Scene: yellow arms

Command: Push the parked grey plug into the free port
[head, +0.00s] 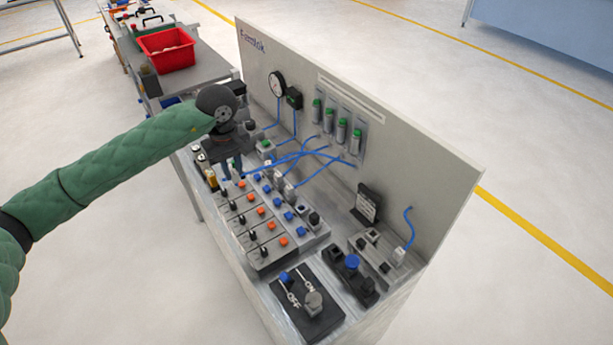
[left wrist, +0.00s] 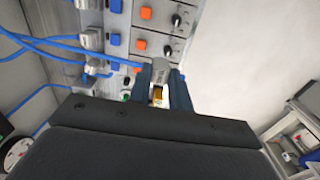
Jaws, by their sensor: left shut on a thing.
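My left gripper (head: 233,172) is over the far left end of the module rows on the bench, pointing down. In the left wrist view, its two dark blue fingers (left wrist: 161,92) are shut on a grey plug (left wrist: 160,72) with a yellow-orange part showing between them. The plug's far end is close to the grey modules (left wrist: 152,30) with orange and blue buttons. In the head view the plug is hidden by the gripper. I cannot tell the free port apart or see whether the plug touches one. My right gripper is in neither view.
Blue cables (head: 310,152) cross between the upright panel (head: 430,165) and grey connectors beside the modules. A gauge (head: 276,84) and green-topped cylinders (head: 341,130) are on the panel. A black ON/OFF box (head: 308,318) is at the near end. A red bin (head: 166,58) stands behind.

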